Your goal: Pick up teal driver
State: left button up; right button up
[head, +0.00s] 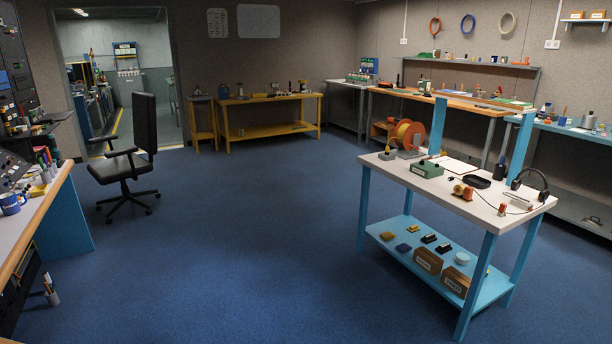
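I cannot pick out a teal driver for sure in the head view; the small tools are too small to tell apart. The nearest work table (410,172) has a pale top and light blue legs at the right. Neither of my grippers is in view.
A yellow bench (268,128) is at the back wall. Boxes (455,282) sit on the table's lower shelf. The blue floor (230,240) between is clear.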

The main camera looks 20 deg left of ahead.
aim_at(52, 143)
jog(key=i+j+u, duration=0.2)
jog(key=i+u, duration=0.2)
jog(key=i, duration=0.2)
jog(key=i+u, duration=0.35)
jog(key=i, duration=0.25)
jog(key=i+l+u, duration=0.1)
jog(key=i+u, duration=0.3)
jog(key=i, duration=0.2)
jog(key=i+l+u, duration=0.4)
jog(key=i, duration=0.2)
jog(key=j, duration=0.1)
